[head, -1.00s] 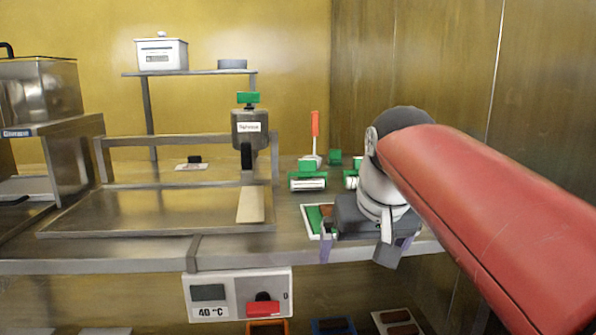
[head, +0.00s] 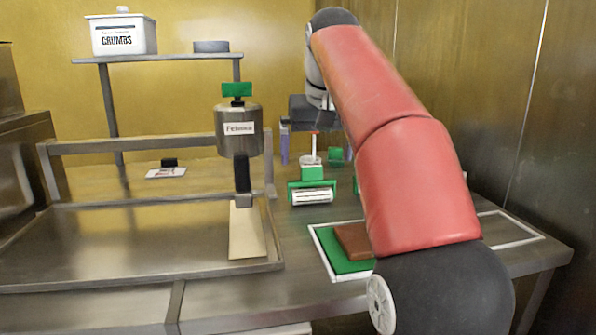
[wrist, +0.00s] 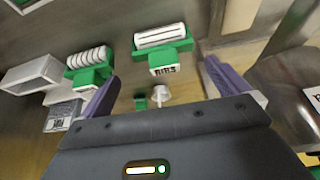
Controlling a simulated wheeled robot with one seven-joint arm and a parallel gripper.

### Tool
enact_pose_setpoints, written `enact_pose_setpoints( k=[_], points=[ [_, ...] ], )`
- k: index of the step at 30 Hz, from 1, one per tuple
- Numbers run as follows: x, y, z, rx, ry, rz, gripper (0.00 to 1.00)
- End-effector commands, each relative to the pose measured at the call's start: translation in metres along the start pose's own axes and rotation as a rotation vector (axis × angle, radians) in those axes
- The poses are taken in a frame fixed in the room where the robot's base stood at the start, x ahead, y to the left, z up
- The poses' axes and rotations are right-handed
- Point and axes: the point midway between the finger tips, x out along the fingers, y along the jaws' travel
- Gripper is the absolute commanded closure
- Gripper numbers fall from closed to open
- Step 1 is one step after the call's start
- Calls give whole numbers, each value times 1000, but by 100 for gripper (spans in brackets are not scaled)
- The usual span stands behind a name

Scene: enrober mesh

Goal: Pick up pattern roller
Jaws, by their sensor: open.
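Two green-handled rollers lie on the steel counter. The one labelled RIBS (wrist: 163,38) has a white cylinder with lengthwise lines. In the head view this ribbed roller (head: 312,195) lies right of the hopper. The other roller (wrist: 90,63) has a ringed white cylinder, and my arm almost wholly hides it in the head view. My gripper (head: 312,145) is open and empty, raised above the counter behind the ribbed roller as the head view shows it. In the wrist view the ribbed roller lies ahead, between and beyond my purple fingertips (wrist: 162,73).
A labelled hopper (head: 238,130) stands over a steel tray (head: 130,245) on the left. A white-framed area with a green mat (head: 340,262) and brown slab (head: 353,240) lies in front. A white-based upright tool (head: 311,159) stands behind the ribbed roller. A shelf (head: 165,57) is at the back.

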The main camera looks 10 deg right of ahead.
Motion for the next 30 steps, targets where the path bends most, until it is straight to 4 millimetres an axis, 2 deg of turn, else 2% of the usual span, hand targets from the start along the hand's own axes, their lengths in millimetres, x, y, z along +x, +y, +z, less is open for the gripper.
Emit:
enact_pose_setpoints(
  k=[4,13,21,29,30],
  points=[
    [5,0,-4,0,-2,1,0],
    [34,-2,-6,0,-2,1,0],
    [73,-4,-9,0,-1,1,0],
    [77,-4,-10,0,0,1,0],
    [77,-4,-10,0,0,1,4]
  ],
)
